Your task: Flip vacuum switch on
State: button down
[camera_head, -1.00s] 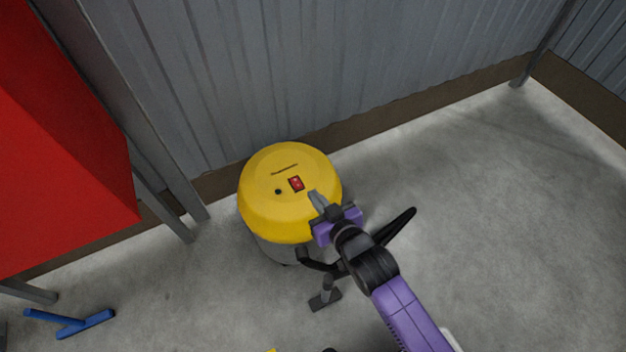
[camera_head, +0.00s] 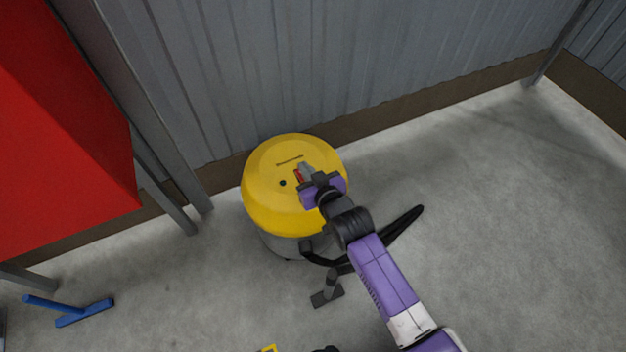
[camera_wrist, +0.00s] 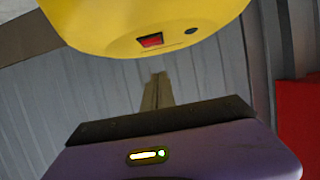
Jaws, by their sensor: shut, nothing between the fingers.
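The vacuum (camera_head: 268,205) has a yellow domed top and a grey lower body, and stands upright on the floor near the wall. Its red switch (camera_head: 298,175) sits on top, partly hidden by my gripper in the head view. My gripper (camera_head: 304,168) is shut and empty, with its fingertips over or right beside the switch; contact cannot be told. In the wrist view the red switch (camera_wrist: 150,40) shows in a dark frame on the yellow top, beyond the shut fingers (camera_wrist: 156,80). Which way the switch is tipped is too small to tell.
A black hose (camera_head: 400,228) and floor nozzle (camera_head: 327,292) lie at the vacuum's right. A large red cabinet (camera_head: 60,130) and grey posts (camera_head: 165,190) stand at the left. A blue T-shaped thing (camera_head: 75,312) lies front left. The floor at right is clear.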

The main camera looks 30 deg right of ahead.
jog(key=shift+s+f+b, duration=0.2)
jog(key=shift+f, duration=0.7)
jog(key=shift+s+f+b, duration=0.2)
jog(key=shift+f, duration=0.7)
jog(key=shift+s+f, duration=0.15)
jog(key=shift+f, duration=0.2)
jog(key=shift+r+p, duration=0.7)
jog(key=shift+r, duration=0.1)
jog(key=shift+r, duration=0.1)
